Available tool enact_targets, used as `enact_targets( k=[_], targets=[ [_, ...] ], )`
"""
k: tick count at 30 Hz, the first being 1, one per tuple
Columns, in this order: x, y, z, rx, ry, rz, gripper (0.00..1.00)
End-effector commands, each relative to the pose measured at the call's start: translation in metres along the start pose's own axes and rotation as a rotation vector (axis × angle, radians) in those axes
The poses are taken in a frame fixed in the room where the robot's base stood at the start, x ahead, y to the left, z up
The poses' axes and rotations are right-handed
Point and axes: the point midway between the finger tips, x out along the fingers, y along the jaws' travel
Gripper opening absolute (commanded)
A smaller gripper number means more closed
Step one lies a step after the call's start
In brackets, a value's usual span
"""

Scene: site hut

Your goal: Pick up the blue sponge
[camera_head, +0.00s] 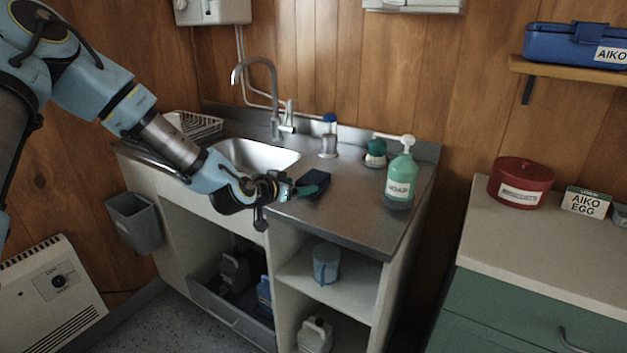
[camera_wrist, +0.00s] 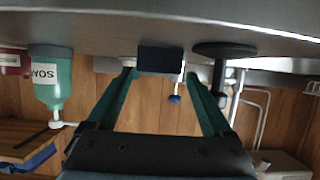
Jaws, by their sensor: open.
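The blue sponge (camera_head: 317,181) is a small dark blue block lying on the steel worktop, right of the sink. In the wrist view, which is upside down, the sponge (camera_wrist: 160,59) shows ahead, between the tips of the two green fingers. My gripper (camera_head: 303,189) is at the front edge of the worktop beside the sponge and partly overlaps it in the head view. In the wrist view my gripper (camera_wrist: 159,80) is open, its fingers spread wider than the sponge with nothing held. Whether the fingertips reach alongside the sponge is hard to tell.
A green soap bottle (camera_head: 400,178) stands right of the sponge, with a green-topped item (camera_head: 376,152) behind. A blue-capped bottle (camera_head: 329,137) stands at the back. The sink (camera_head: 255,156) and tap (camera_head: 276,100) are left. Open shelves lie below the worktop (camera_head: 345,215).

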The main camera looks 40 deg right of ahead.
Motion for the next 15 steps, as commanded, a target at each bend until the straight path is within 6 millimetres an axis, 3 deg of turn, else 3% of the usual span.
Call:
enact_targets(
  k=[8, 15],
  targets=[
    [0.019, 0.001, -0.003, -0.003, -0.001, 0.000, 0.85],
    [0.050, 0.002, -0.004, -0.002, -0.002, 0.000, 0.85]
  ],
)
